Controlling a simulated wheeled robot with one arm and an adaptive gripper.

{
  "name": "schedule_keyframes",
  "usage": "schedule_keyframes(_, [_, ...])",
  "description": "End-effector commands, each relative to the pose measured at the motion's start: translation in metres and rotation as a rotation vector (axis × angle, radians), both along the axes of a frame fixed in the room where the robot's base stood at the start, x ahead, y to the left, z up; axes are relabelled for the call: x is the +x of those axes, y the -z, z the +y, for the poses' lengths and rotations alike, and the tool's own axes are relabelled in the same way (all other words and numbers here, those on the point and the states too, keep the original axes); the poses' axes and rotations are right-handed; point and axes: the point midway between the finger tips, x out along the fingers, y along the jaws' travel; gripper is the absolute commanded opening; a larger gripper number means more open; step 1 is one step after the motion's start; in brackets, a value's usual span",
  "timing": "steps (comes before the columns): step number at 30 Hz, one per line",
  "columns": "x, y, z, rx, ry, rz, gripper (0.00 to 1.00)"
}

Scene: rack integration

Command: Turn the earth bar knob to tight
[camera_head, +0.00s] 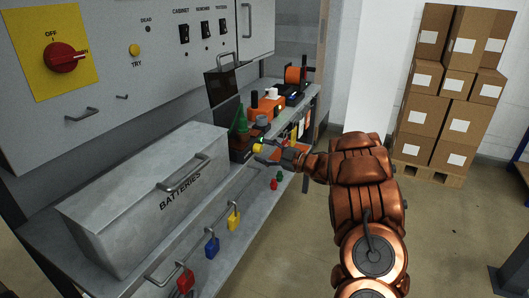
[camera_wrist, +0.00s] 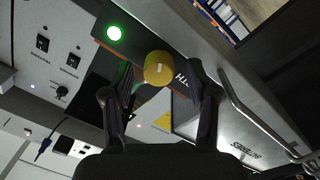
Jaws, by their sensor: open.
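The earth bar knob is a round yellow knob (camera_wrist: 158,67) with a pale mark on its face. It also shows in the head view as a small yellow knob (camera_head: 258,148) by the bench's front, near a green cone. My gripper (camera_wrist: 160,76) is open, with one finger on each side of the knob in the wrist view. Whether the fingers touch it I cannot tell. In the head view my gripper (camera_head: 268,150) is right by the knob, partly hiding that area. Letters beside the knob are partly hidden.
A green lamp (camera_wrist: 114,33) glows beside the knob. A grey batteries box (camera_head: 150,195) with a handle fills the bench's left. Padlocks in red, blue and yellow (camera_head: 234,219) hang along the bench's front rail. Stacked cartons (camera_head: 455,85) stand far right; the floor between is clear.

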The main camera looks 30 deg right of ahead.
Motion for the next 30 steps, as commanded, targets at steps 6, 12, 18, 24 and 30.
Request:
schedule_keyframes(6, [-0.001,-0.001,-0.001,-0.001,0.001,-0.001,0.58])
schedule_keyframes(12, [-0.015,0.000,-0.010,-0.001,0.003,0.000,0.58])
schedule_keyframes(18, [-0.047,0.000,-0.027,-0.003,0.005,0.000,0.58])
schedule_keyframes(24, [-0.077,0.001,-0.043,-0.002,0.004,-0.002,0.58])
schedule_keyframes(30, [-0.098,0.002,-0.054,-0.001,0.003,0.000,0.58])
